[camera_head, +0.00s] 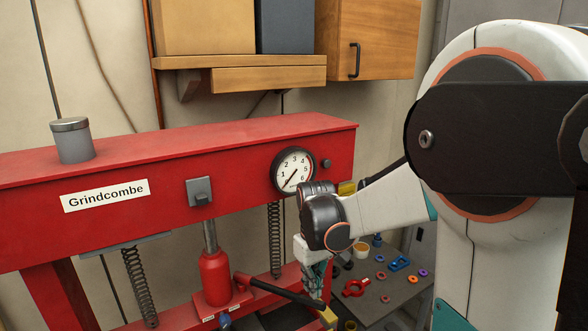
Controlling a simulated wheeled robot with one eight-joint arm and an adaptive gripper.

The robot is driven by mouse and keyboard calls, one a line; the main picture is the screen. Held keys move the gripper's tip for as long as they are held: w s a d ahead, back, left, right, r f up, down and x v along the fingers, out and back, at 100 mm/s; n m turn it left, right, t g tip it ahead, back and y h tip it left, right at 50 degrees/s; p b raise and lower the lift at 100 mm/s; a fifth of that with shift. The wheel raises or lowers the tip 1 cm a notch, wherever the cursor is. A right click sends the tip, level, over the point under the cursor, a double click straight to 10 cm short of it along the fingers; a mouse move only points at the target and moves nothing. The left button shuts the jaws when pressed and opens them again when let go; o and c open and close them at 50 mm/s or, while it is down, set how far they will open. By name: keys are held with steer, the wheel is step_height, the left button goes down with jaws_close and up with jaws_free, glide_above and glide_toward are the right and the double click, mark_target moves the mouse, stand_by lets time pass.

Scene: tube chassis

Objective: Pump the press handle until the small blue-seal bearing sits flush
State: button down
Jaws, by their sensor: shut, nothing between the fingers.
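The red hydraulic press (130,185) labelled Grindcombe fills the left and middle. Its red bottle jack (216,279) stands under the top beam. The press handle (285,292) is a dark bar running from the jack's side down to the right, ending in a yellow grip (328,318) at the bottom edge. My gripper (317,287) points down just above the handle's outer part, close to the yellow grip. It looks shut and empty; I cannot tell whether it touches the bar. I cannot make out the small blue-seal bearing or its seat.
A round gauge (293,170) is on the beam, its needle pointing low left. A grey table (405,291) at right holds several small coloured parts, including a blue one (400,263) and a red one (355,288). A grey can (73,143) stands on the beam. My arm covers the right side.

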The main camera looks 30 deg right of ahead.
stand_by(0.3)
step_height(320, 180, down, 16)
steer(key=r+b, duration=0.1)
steer(key=b, duration=1.2)
step_height(320, 180, up, 15)
steer(key=p, duration=1.1)
steer(key=shift+f, duration=0.15)
steer(key=shift+f, duration=0.1)
steer(key=shift+f+b, duration=6)
steer(key=shift+f, duration=1.55)
step_height(320, 180, up, 15)
steer(key=p, duration=1)
